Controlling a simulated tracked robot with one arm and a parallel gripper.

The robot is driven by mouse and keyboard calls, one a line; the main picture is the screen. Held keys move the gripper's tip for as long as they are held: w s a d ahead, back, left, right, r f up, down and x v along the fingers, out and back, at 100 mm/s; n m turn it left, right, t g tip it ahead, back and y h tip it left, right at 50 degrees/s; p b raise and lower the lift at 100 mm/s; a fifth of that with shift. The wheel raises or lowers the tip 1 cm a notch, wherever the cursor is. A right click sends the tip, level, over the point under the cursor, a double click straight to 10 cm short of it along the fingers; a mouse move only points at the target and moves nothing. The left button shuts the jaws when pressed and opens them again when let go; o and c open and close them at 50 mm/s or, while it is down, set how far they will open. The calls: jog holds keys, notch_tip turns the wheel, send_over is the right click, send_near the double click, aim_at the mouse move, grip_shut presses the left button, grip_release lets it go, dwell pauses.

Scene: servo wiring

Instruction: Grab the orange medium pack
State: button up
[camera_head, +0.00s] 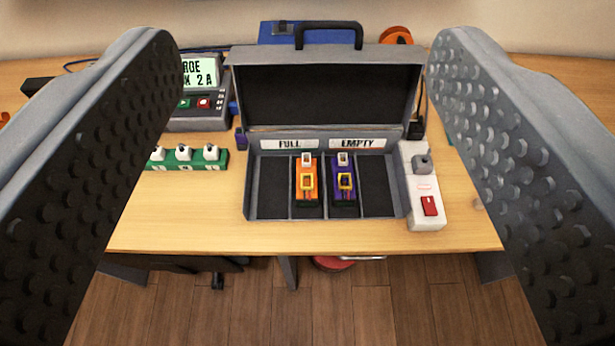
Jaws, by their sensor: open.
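An orange pack (307,179) stands in the open grey case, in the second compartment from the left, under the "FULL" label (290,144).
The case (325,60) has its lid raised; its outer compartments look empty. A charger with a screen (198,95) and a green connector strip (187,159) are left of it. A white power strip (422,190) with a red switch is close on its right. The table front is clear.

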jog(key=w+f+g+b, duration=0.1)
jog(key=w+f+b, duration=0.1)
jog(key=w+f, duration=0.6)
jog(key=w+f+g+b, duration=0.1)
jog(key=w+f, duration=0.2)
jog(key=f, duration=0.9)
jog(key=g+b, duration=0.1)
jog(key=b, duration=0.2)
send_near(307, 176)
jog(key=x, duration=0.2)
jog(key=b+x, duration=0.1)
jog(key=x, duration=0.3)
jog(key=shift+w+d+r, duration=0.1)
jog(key=shift+w+r, duration=0.05)
jog(key=shift+r, duration=0.1)
jog(key=shift+w+f+b, duration=0.1)
jog(key=shift+w+b, duration=0.2)
jog(key=shift+w, duration=0.1)
jog(key=x, duration=0.2)
jog(key=b+x, duration=0.1)
jog(key=x, duration=0.1)
jog(key=shift+s+f, duration=0.15)
jog(key=shift+f, duration=0.15)
jog(key=shift+w+f+b, duration=0.25)
jog(key=shift+w+b, duration=0.1)
jog(key=shift+w, duration=0.2)
jog(key=c, duration=1.4)
jog(key=shift+r, duration=0.15)
